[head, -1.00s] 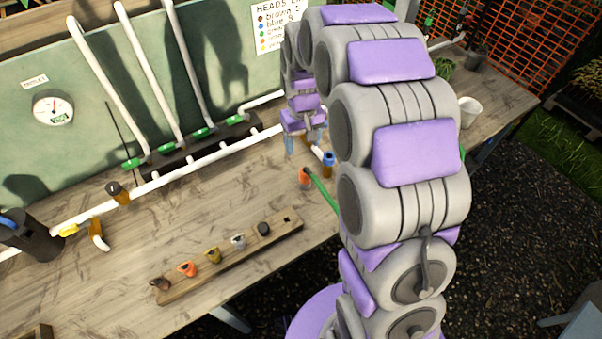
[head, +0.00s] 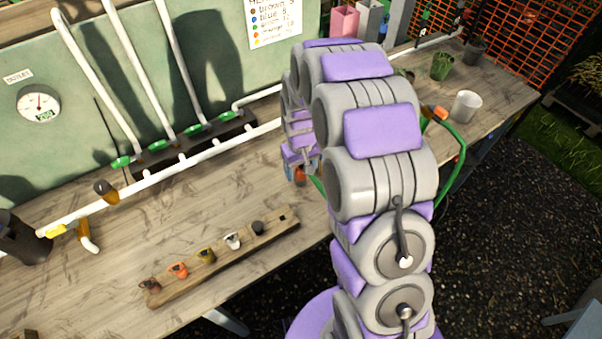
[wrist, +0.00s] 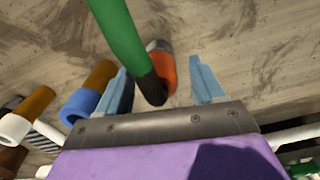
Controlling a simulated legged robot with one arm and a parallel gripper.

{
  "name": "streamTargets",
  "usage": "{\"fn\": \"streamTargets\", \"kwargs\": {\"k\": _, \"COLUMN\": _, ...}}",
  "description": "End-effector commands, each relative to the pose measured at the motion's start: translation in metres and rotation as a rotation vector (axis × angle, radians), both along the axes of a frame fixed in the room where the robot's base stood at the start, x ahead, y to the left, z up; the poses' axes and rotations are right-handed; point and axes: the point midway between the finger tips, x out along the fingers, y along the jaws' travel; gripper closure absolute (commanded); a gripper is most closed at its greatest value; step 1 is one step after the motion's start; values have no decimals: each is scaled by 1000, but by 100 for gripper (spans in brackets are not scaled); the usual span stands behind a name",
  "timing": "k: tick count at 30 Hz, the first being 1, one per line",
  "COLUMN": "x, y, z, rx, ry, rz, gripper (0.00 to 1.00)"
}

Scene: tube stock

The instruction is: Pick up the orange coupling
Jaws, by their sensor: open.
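An orange coupling (wrist: 166,72) with a grey end lies on the bench in the wrist view, between and just beyond my fingertips. A green hose (wrist: 120,32) with a black end crosses in front of part of it; I cannot tell whether they are joined. My gripper (wrist: 158,78) is open, with one blue finger on either side and nothing clamped. In the head view the orange coupling (head: 299,175) shows as a small patch at my gripper (head: 303,172), low over the bench. My arm hides much of the area to its right.
A wooden rack (head: 270,248) holds several small coloured pieces, one of them orange. Blue-ended and white-ended brown tubes (wrist: 80,107) lie left of my gripper in the wrist view. White pipes (head: 215,150) run behind. A white cup (head: 466,106) stands at right. Bare bench lies left of my gripper.

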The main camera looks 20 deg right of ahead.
Motion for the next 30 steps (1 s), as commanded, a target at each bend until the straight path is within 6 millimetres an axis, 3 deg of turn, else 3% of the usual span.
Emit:
{"fn": "streamTargets", "kwargs": {"k": 8, "x": 0, "y": 1, "z": -4, "rx": -1, "ry": -1, "rz": 0, "gripper": 34}}
{"fn": "streamTargets", "kwargs": {"k": 26, "x": 0, "y": 1, "z": -4, "rx": -1, "ry": -1, "rz": 0, "gripper": 92}}
{"fn": "streamTargets", "kwargs": {"k": 30, "x": 0, "y": 1, "z": -4, "rx": -1, "ry": -1, "rz": 0, "gripper": 92}}
